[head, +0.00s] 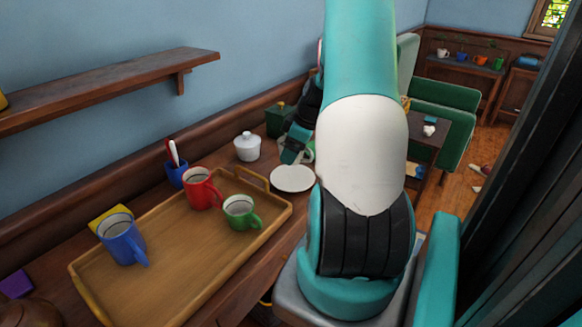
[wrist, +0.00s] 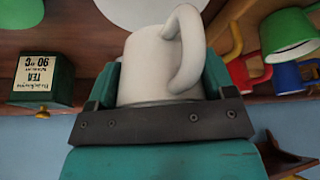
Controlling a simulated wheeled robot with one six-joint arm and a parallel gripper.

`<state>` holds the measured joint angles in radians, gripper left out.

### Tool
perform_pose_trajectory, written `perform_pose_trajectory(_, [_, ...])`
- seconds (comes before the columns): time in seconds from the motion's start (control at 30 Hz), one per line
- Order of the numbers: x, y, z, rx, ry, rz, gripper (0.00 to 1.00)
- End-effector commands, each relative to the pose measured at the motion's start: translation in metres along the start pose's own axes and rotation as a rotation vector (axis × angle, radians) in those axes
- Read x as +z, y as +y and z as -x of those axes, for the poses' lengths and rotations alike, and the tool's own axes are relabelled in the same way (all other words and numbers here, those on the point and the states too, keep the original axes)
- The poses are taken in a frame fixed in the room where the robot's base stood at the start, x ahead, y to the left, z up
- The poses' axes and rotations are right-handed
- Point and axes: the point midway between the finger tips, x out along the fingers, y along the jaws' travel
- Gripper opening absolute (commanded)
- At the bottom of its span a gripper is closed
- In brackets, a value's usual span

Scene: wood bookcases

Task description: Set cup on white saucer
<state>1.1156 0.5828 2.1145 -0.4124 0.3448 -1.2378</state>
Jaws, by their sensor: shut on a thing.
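A white cup (wrist: 150,65) is held between the jaws of my gripper (wrist: 160,95), with its handle to the right in the wrist view. In the head view, only part of the cup (head: 309,150) shows beside my gripper (head: 297,148); my arm hides some of the area. The white saucer (head: 293,179) lies bare on the counter, just in front of the gripper and cup. In the wrist view, a white round edge at the top, probably the saucer (wrist: 142,12), shows beyond the cup, apart from it.
A wooden tray (head: 175,270) holds red (head: 202,188), green (head: 241,212) and blue (head: 122,239) mugs. A white lidded jar (head: 247,146) and green tea tin (head: 280,119) stand near the wall.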

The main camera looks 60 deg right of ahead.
Motion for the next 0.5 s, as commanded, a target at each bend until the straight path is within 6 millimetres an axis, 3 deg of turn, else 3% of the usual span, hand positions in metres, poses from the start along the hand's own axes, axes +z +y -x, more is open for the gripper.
perform_pose_trajectory(0.5, [0.022,0.0,-0.054,0.001,0.0,0.0,0.49])
